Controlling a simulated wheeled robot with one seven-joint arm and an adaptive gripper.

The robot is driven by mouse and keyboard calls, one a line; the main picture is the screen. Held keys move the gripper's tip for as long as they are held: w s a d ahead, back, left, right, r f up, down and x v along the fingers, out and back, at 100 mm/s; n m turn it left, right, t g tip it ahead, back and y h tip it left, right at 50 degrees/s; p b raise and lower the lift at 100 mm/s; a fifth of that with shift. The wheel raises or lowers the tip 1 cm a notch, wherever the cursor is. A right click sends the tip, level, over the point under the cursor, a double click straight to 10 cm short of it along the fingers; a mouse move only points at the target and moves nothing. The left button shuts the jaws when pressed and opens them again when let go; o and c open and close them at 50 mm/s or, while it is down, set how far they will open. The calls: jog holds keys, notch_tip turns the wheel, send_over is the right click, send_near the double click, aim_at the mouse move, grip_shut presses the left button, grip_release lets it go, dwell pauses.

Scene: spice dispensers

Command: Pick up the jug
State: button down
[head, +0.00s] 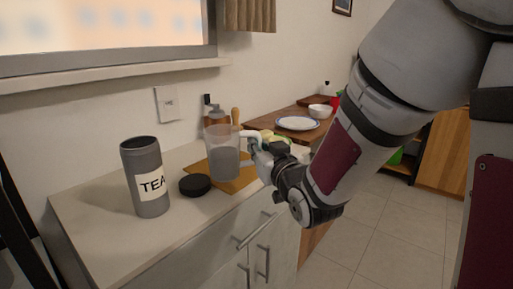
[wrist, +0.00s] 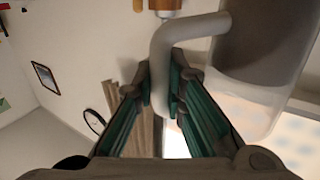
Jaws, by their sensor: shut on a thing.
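The jug (head: 222,155) is a clear, greyish container with a light handle, seen upright at the middle of the head view, over the counter by the wooden board. I cannot tell whether its base touches the board. In the wrist view the jug (wrist: 262,60) fills the upper right, and its white handle (wrist: 160,62) runs down between the fingers. My gripper (head: 254,148) reaches the jug from the right. In the wrist view my gripper (wrist: 162,92) is shut on the handle, with one green-padded finger on each side.
A grey TEA canister (head: 147,178) stands open on the white counter (head: 105,225), with a black lid (head: 195,185) beside it. The wooden board (head: 238,184) lies near the jug. Dispensers (head: 214,114) stand behind. A plate (head: 297,123) and bowl (head: 320,111) are on the farther wooden surface.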

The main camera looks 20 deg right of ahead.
jog(key=b, duration=0.5)
jog(key=shift+s+a+r, duration=0.1)
jog(key=shift+s+a, duration=0.05)
jog(key=shift+s, duration=0.15)
jog(key=shift+s+r+b, duration=0.1)
jog(key=shift+s+b, duration=0.8)
jog(key=shift+b, duration=1.25)
